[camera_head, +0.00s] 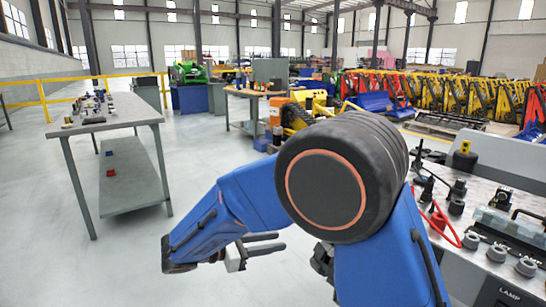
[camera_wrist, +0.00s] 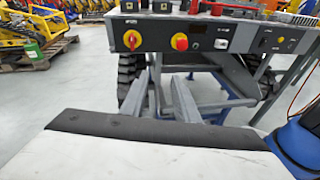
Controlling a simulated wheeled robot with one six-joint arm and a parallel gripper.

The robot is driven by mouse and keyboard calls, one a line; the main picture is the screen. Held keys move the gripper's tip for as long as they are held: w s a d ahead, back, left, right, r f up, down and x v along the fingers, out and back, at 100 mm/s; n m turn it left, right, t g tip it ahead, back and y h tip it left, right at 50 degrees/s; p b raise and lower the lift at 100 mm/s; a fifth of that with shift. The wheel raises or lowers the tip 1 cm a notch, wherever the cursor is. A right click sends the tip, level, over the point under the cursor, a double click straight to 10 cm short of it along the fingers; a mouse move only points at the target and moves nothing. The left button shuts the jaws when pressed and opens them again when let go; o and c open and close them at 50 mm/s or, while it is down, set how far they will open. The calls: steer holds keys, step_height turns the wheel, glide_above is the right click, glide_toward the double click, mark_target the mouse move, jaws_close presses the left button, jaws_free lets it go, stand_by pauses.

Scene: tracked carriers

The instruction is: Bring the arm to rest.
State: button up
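My arm is blue with a large dark round joint and fills the middle and lower part of the head view. It is bent, with the forearm reaching down to the left. My gripper (camera_head: 280,241) points to the right in the head view, and its two grey fingers are apart with nothing between them. In the wrist view my gripper (camera_wrist: 160,92) also shows two separate fingers with an empty gap. Nothing is seen touching the fingers.
A control bench (camera_head: 505,155) with knobs and a red cable stands close on the right. Its front panel with red-yellow switches (camera_wrist: 130,40) faces the wrist camera. A grey workbench (camera_head: 125,112) with small parts stands left. Open floor (camera_head: 110,265) lies at lower left.

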steer(key=s+d+r+m+g+y, duration=0.1)
steer(key=s+d+m+g+y, duration=0.25)
steer(key=d, duration=0.75)
steer(key=s+d+r+m+g+y, duration=0.2)
steer(key=s+d+m, duration=0.2)
steer(key=d, duration=0.6)
steer(key=s+d+m+t+y, duration=0.1)
steer(key=s+d+m+y, duration=0.1)
steer(key=s, duration=0.4)
steer(key=s+d+f+m+t+y, duration=0.1)
steer(key=s+d+m+y, duration=0.2)
steer(key=s+m, duration=0.3)
steer(key=s+d+m+t+y, duration=0.1)
steer(key=s+d+m+y, duration=0.2)
steer(key=s+m, duration=0.3)
steer(key=shift+d+f+t+y, duration=0.25)
steer(key=shift+t+y, duration=0.1)
steer(key=shift+y, duration=0.1)
stand_by(0.8)
